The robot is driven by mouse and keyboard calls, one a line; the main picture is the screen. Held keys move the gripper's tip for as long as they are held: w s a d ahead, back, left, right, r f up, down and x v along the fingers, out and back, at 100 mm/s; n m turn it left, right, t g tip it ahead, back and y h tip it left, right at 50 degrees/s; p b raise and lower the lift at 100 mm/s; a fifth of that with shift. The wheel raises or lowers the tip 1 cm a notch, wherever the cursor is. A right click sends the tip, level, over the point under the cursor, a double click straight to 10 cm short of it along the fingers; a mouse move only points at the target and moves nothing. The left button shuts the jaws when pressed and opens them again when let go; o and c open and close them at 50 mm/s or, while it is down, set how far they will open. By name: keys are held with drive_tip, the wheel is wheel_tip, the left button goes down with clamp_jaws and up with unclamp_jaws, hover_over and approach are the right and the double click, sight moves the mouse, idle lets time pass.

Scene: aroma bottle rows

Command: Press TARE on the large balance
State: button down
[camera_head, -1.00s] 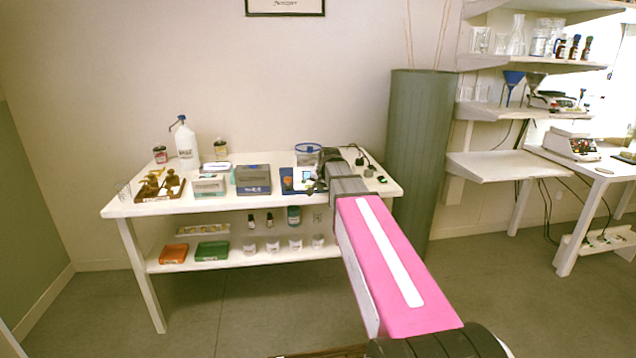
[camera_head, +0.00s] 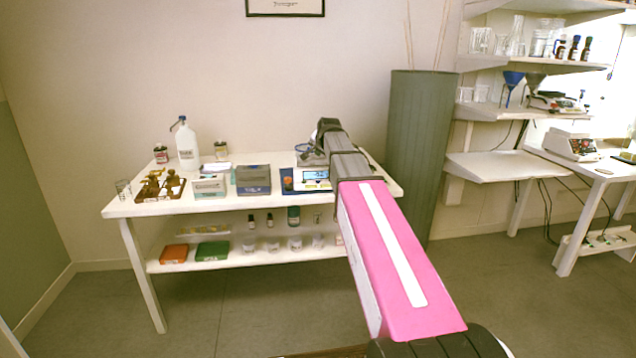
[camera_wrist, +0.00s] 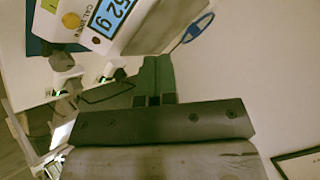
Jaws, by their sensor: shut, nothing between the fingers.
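A white balance (camera_head: 313,185) with a lit display stands at the right part of the table. In the wrist view its light-blue display (camera_wrist: 110,14) shows large digits ending in "52 g". Small lettering and a round pale spot (camera_wrist: 71,20) are beside the display; I cannot read TARE. My gripper (camera_wrist: 158,62) is shut and empty, its fingertips near the balance housing in the picture; I cannot tell whether they touch it. In the head view the fingers are hidden by my arm, which is over the back right of the balance.
Left of the balance are a grey box (camera_head: 253,182), a white bottle (camera_head: 187,146) and a wooden tray (camera_head: 178,192) with brass pieces. A tall grey-green planter (camera_head: 420,150) stands close on the right. Another balance (camera_head: 572,146) is on the right-hand table.

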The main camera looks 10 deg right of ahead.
drive_tip(key=shift+f, duration=4.45)
drive_tip(key=shift+f, duration=0.2)
drive_tip(key=shift+f, duration=0.2)
drive_tip(key=shift+f, duration=0.35)
drive_tip(key=shift+r, duration=0.8)
drive_tip(key=shift+r, duration=0.1)
drive_tip(key=shift+r, duration=2.4)
